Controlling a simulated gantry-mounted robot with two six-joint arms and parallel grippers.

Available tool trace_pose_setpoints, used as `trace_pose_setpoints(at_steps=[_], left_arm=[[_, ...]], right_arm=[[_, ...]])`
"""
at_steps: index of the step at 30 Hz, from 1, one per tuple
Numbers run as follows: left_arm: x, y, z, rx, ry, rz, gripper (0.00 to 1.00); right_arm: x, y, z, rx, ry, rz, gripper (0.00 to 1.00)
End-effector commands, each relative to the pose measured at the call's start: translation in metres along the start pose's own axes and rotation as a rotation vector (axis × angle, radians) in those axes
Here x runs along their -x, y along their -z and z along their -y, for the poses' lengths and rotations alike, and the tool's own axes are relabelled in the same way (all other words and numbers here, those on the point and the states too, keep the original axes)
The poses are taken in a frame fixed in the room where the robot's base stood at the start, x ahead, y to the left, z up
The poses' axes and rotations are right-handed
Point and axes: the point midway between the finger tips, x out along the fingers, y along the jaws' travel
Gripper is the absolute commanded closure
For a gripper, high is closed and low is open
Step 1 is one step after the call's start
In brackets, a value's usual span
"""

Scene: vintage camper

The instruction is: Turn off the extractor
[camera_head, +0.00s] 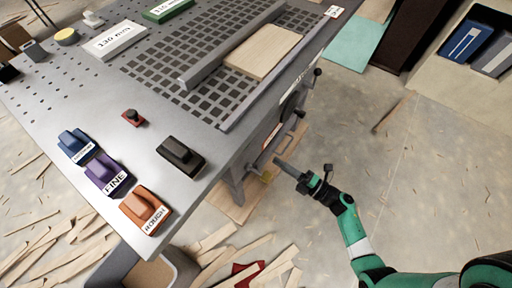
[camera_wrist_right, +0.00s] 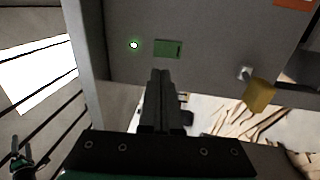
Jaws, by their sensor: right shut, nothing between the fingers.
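The extractor appears to be the grey table with a slotted grille (camera_head: 215,95) in its top; a second name for it is not readable. On its side panel, the right wrist view shows a green rectangular plate or button (camera_wrist_right: 167,48) and a small lit green lamp (camera_wrist_right: 134,45) left of it. My right gripper (camera_head: 279,163) is shut and empty beside the table's front side. In the wrist view its fingertips (camera_wrist_right: 159,73) point at the panel just below the green rectangle; I cannot tell whether they touch.
A yellow tag or block (camera_wrist_right: 260,96) hangs at a metal fitting right of the green rectangle. Sanding blocks, including an orange one (camera_head: 145,210) and a black one (camera_head: 181,156), sit on the tabletop. Wood strips (camera_head: 225,245) litter the floor. Floor right of the table is mostly clear.

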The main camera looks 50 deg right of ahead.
Motion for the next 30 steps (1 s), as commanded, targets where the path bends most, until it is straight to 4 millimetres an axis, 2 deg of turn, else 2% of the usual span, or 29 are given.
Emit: trace_pose_setpoints(at_steps=[6,13,18,27,30], left_arm=[[0.013,-0.012,0.0,0.0,0.0,0.0,0.08],[0.022,-0.02,0.0,0.0,0.0,0.0,0.08],[0.023,-0.022,0.0,0.0,0.0,0.0,0.08],[0.023,-0.021,0.0,0.0,0.0,0.0,0.08],[0.017,-0.016,0.0,0.0,0.0,0.0,0.08]], right_arm=[[-0.049,0.002,0.003,0.003,-0.004,-0.007,1.0],[-0.087,0.001,0.002,0.002,-0.003,-0.002,1.0],[-0.098,0.0,0.0,0.001,-0.001,-0.001,1.0],[-0.098,0.0,-0.001,0.001,0.0,0.001,1.0],[-0.097,-0.003,-0.004,0.001,0.008,0.009,1.0]])
